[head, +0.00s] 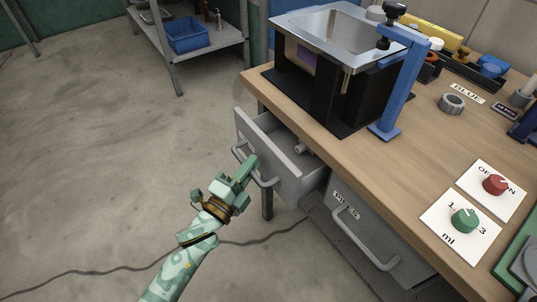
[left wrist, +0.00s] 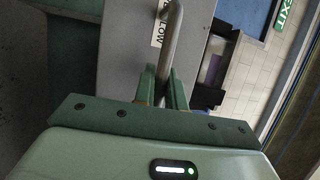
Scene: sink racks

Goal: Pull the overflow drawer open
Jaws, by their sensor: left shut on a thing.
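The overflow drawer (head: 287,170) is a grey drawer under the left end of the bench, and it stands partly pulled out. Part of its inside shows, with a small grey item (head: 301,148) in it. Its label, ending in "LOW" (left wrist: 161,24), shows in the left wrist view. My left gripper (head: 252,166) is shut on the bar handle (head: 268,182) of this drawer. In the left wrist view the two green fingers (left wrist: 165,88) stand on either side of the handle bar (left wrist: 172,45). My right gripper is in neither view.
A second grey drawer (head: 346,228) with a bar handle sits to the right, closed. On the bench (head: 344,150) stand a steel sink (head: 330,35) on a black frame, a blue stand (head: 400,95), and red (head: 495,184) and green (head: 465,219) knobs.

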